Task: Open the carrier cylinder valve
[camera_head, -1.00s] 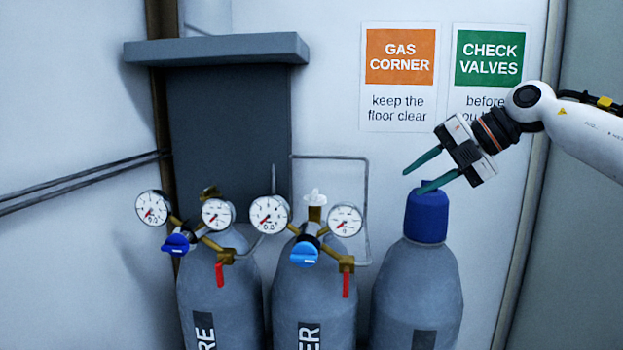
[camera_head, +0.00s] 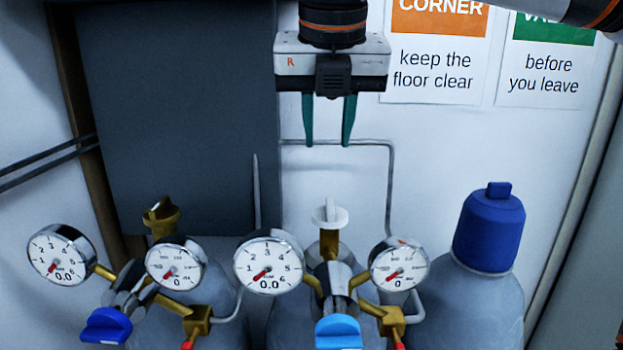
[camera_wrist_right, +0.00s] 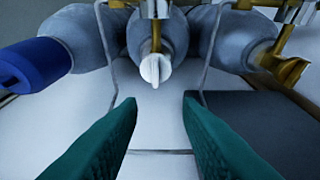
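The middle cylinder (camera_head: 285,325), whose partial label "ER" shows in the earlier head view, carries a white valve handle (camera_head: 329,217) on a brass stem. My right gripper (camera_head: 329,145) points down above this handle, open and empty, its green fingers apart from it. In the right wrist view the white handle (camera_wrist_right: 154,70) appears beyond the gap between the fingertips (camera_wrist_right: 160,100). The middle regulator has two gauges, the left gauge (camera_head: 269,267) reading 0.0 and the right gauge (camera_head: 399,264) reading 0, and a light blue knob (camera_head: 338,332). My left gripper is not in view.
The left cylinder has a brass valve (camera_head: 162,217), gauges and a dark blue knob (camera_head: 106,326). The right cylinder has a blue cap (camera_head: 489,230). A thin grey pipe (camera_head: 389,180) runs on the wall behind. A dark panel (camera_head: 175,110) stands at the back left.

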